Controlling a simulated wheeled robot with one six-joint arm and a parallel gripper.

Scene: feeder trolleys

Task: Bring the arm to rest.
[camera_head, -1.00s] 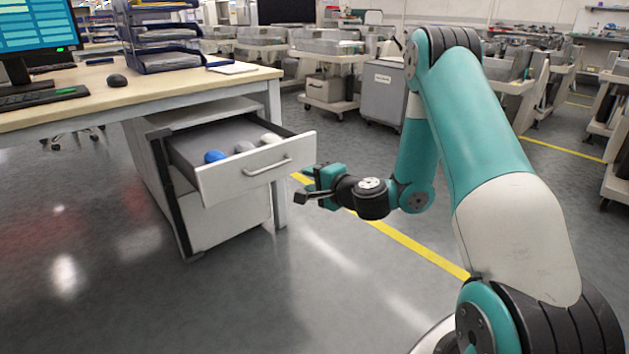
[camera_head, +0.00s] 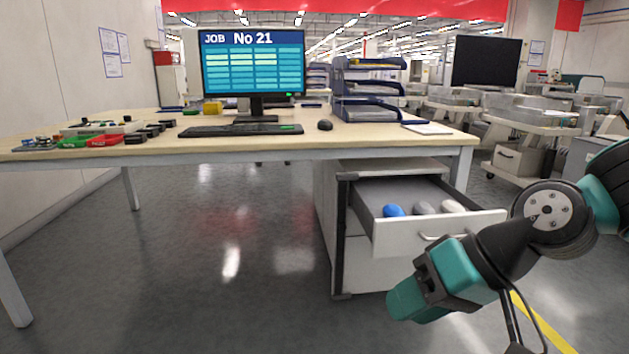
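My gripper (camera_head: 408,299) is in the lower right of the head view, in front of the open drawer (camera_head: 480,233) of the cabinet under the desk. It points down and to the left. The arm comes in from the right edge. The gripper overlaps the drawer front and part of its handle in the picture. I see no object held, but the fingers are seen at an angle that does not show whether they are open or shut.
The drawer holds a blue item (camera_head: 393,210), a grey item (camera_head: 424,207) and a white item (camera_head: 452,206). The desk (camera_head: 330,143) carries a monitor (camera_head: 253,66), keyboard, mouse and trays. Trolleys stand at the back right. The floor left of the cabinet (camera_head: 348,264) is clear.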

